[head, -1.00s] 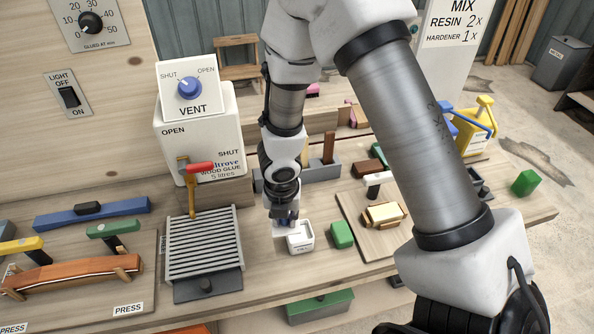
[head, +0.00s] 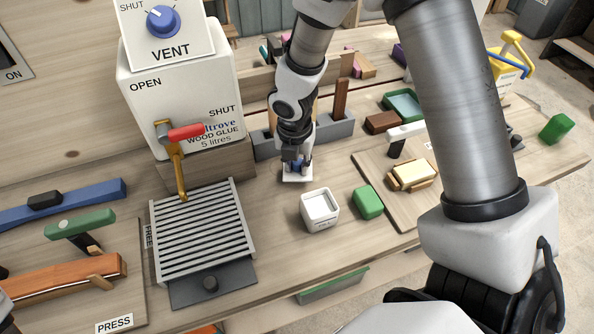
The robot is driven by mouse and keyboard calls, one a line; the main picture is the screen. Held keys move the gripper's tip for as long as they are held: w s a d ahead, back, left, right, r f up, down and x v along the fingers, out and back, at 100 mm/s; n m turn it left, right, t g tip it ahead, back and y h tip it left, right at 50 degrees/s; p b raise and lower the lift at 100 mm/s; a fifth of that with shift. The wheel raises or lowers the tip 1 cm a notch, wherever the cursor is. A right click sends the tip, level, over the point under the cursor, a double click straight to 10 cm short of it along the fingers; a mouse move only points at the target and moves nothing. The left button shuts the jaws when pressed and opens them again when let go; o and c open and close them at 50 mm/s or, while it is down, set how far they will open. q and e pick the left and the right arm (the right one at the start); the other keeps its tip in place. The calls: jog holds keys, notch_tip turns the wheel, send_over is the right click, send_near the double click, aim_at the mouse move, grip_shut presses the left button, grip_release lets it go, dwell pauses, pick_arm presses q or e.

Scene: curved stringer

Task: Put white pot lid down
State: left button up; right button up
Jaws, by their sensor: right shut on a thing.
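The white pot lid (head: 297,178) is a flat white square with a blue knob, at or just above the bench top; I cannot tell whether it touches. My right gripper (head: 297,166) points down and is shut on the lid's knob. The open white pot (head: 320,209) stands on the bench just in front and to the right of the lid, apart from it. My left gripper is not in view.
A green block (head: 367,202) stands right of the pot. A slatted grey grate (head: 203,231) lies to the left, under the glue tank's (head: 180,100) red-handled tap. A grey slotted block (head: 335,133) is behind the gripper. Bare bench surrounds the lid.

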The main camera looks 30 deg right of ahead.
aim_at(296, 178)
notch_tip(296, 178, down, 2)
jog(key=shift+s+f+b, duration=0.1)
jog(key=shift+b, duration=0.3)
jog(key=shift+s+f, duration=0.15)
jog(key=o, duration=0.8)
jog(key=shift+r, duration=0.2)
jog(key=r+p, duration=0.1)
jog(key=r, duration=0.3)
jog(key=r+p, duration=0.1)
jog(key=r, duration=0.3)
jog(key=s+a+r+p, duration=0.1)
jog(key=r+p, duration=0.1)
jog(key=r, duration=0.1)
jog(key=shift+a+r, duration=0.1)
jog(key=shift+r, duration=0.3)
